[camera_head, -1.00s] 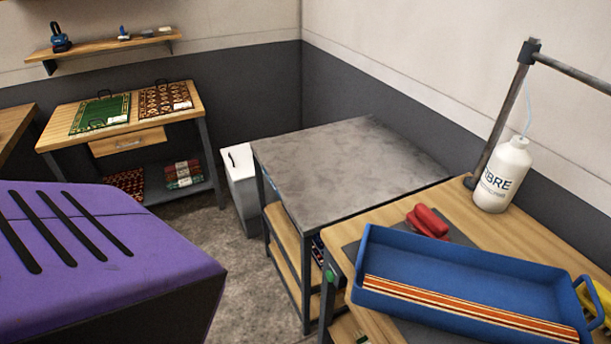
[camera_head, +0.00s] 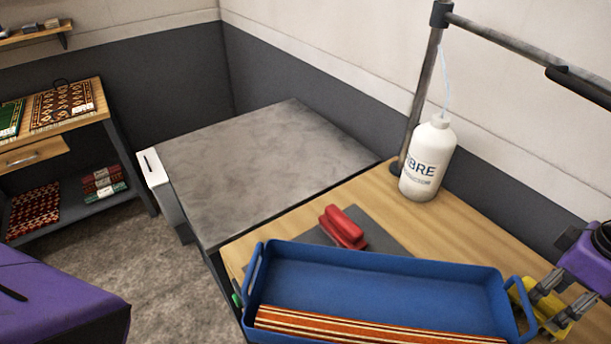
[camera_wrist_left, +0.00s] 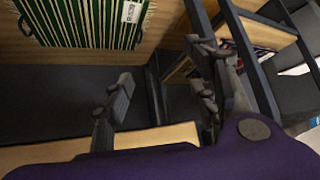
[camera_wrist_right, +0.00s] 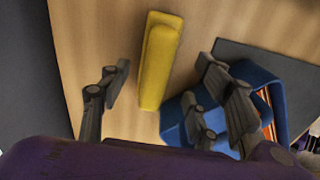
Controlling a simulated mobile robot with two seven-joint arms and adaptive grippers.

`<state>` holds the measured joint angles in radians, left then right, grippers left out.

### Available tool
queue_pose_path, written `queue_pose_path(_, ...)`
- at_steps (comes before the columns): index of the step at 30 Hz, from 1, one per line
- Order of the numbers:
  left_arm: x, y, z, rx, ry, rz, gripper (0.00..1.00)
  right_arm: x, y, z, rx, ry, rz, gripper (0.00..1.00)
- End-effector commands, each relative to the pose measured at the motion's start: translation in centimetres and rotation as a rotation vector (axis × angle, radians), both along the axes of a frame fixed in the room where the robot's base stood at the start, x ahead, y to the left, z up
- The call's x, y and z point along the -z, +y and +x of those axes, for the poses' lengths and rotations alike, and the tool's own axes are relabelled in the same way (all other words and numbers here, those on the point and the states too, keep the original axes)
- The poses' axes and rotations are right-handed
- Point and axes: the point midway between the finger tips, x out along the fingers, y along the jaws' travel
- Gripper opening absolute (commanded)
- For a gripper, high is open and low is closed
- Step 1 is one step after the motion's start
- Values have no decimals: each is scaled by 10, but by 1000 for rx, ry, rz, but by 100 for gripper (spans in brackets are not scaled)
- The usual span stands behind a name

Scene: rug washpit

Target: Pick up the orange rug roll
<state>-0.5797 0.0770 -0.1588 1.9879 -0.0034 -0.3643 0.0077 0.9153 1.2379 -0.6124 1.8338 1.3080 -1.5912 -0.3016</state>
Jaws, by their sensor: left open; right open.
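The orange striped rug roll (camera_head: 380,329) lies along the front of the blue tray (camera_head: 375,280) on the wooden bench; the frame's lower edge cuts it off. My right gripper (camera_head: 548,303) is open at the tray's right end, by its handle and apart from the roll. In the right wrist view, its fingers (camera_wrist_right: 163,70) spread above a yellow block (camera_wrist_right: 158,62), with part of the tray (camera_wrist_right: 285,88) and orange stripes (camera_wrist_right: 266,112) at right. My left gripper (camera_wrist_left: 158,72) shows only in its wrist view, open and empty, near a green striped rug (camera_wrist_left: 85,18).
A white bottle (camera_head: 425,160) stands behind the tray, beside a metal post (camera_head: 422,95) with an overhead bar. A red object (camera_head: 343,227) lies on a grey mat behind the tray. The grey-topped table (camera_head: 265,165) is clear. Rugs lie on the left bench (camera_head: 75,125).

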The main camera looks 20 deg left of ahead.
Motion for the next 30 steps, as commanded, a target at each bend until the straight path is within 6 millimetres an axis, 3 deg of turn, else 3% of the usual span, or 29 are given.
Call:
queue_pose_path(14, 1, 0, 0, 2, 1, 2, 53, 58, -2, 0, -1, 0, 2, 57)
queue_pose_path(21, 2, 2, -5, -1, 9, 4, 53, 61, -2, 1, -1, -2, 1, 57)
queue_pose_path(30, 5, 4, -17, -6, 28, 5, 53, 61, -2, 1, -1, -2, 1, 19)
